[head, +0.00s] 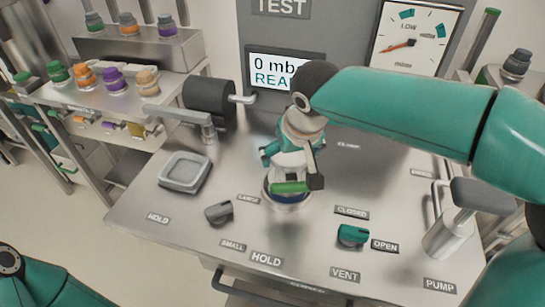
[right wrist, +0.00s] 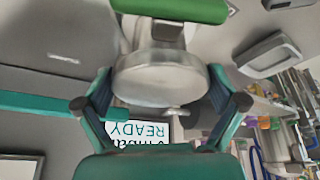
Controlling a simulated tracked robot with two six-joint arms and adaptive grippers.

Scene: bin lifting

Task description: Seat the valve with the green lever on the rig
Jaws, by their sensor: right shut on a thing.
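The valve with the green lever (head: 290,187) is at the middle of the rig's metal worktop (head: 330,230), at a round port by the LARGE label. My right gripper (head: 288,150) is shut on its body from above. In the right wrist view, the valve's round metal body (right wrist: 160,80) sits between the fingers, with the green lever (right wrist: 195,10) at the top edge. The valve looks roughly upright; I cannot tell whether it touches the port. Only part of my left arm shows at lower left; its gripper is out of view.
A grey square tray (head: 185,172) and a grey knob (head: 219,211) are left of the port. A teal knob (head: 352,235) is at right, by CLOSED and OPEN labels. A pump handle (head: 478,195) stands at far right. Shelves (head: 110,85) with several coloured valves are at left.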

